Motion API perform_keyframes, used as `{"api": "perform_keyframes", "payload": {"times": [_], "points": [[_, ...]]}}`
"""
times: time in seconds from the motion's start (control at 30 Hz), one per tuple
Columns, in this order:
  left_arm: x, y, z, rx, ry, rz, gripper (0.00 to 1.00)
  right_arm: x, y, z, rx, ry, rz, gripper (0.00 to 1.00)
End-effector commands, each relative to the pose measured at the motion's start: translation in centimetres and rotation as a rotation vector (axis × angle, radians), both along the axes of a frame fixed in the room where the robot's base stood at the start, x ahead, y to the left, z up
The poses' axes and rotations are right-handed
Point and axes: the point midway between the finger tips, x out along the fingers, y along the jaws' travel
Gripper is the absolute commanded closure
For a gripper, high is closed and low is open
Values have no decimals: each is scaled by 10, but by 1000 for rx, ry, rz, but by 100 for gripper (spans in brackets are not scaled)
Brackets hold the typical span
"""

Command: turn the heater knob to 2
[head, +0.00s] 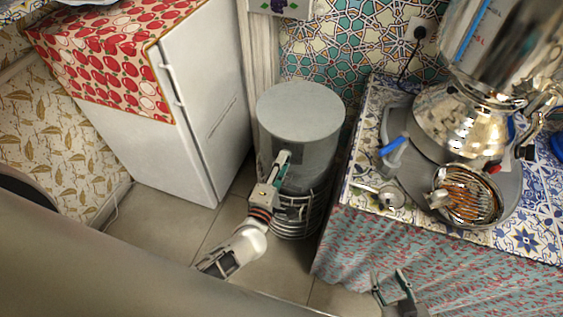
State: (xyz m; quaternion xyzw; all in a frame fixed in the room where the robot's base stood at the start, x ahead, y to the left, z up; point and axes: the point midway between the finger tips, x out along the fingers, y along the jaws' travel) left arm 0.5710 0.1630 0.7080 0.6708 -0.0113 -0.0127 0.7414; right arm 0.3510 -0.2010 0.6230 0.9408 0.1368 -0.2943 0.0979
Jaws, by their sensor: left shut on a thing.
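The heater (301,112) is a grey cylinder with a flat round top and wire rings around its lower part. It stands on the floor between the fridge and the tiled counter. My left gripper (284,157) reaches up to the front of the heater, its fingertips at a dark panel on the upper body. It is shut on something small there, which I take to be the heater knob. The knob and any number marks are hidden behind the fingers. My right gripper (392,285) is open and empty, low in front of the counter's cloth skirt.
A white fridge (205,110) with a red patterned cloth stands left of the heater. At right, the tiled counter (540,225) bears a shiny samovar (465,122) on a grey tray and a wire-grilled round thing (467,197). Floor tiles (165,222) in front of the fridge are clear.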

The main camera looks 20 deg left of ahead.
Motion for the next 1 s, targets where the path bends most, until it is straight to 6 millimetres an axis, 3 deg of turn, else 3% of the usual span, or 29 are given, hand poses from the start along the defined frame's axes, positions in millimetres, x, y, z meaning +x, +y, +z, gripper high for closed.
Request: {"api": "perform_keyframes", "payload": {"times": [0.77, 0.8, 0.83, 1.0], "points": [[0, -1, 0, 100, -4, -1, 95, 6, -1, 14, -2, -17, 0, 60], [0, -1, 0, 100, -5, -2, 66, 6, -1, 14, -2, -17, 0, 60], [0, -1, 0, 100, -5, -2, 58, 6, -1, 14, -2, -17, 0, 60], [0, -1, 0, 100, -3, -1, 58, 6, -1, 13, -3, -14, -1, 60]]}}
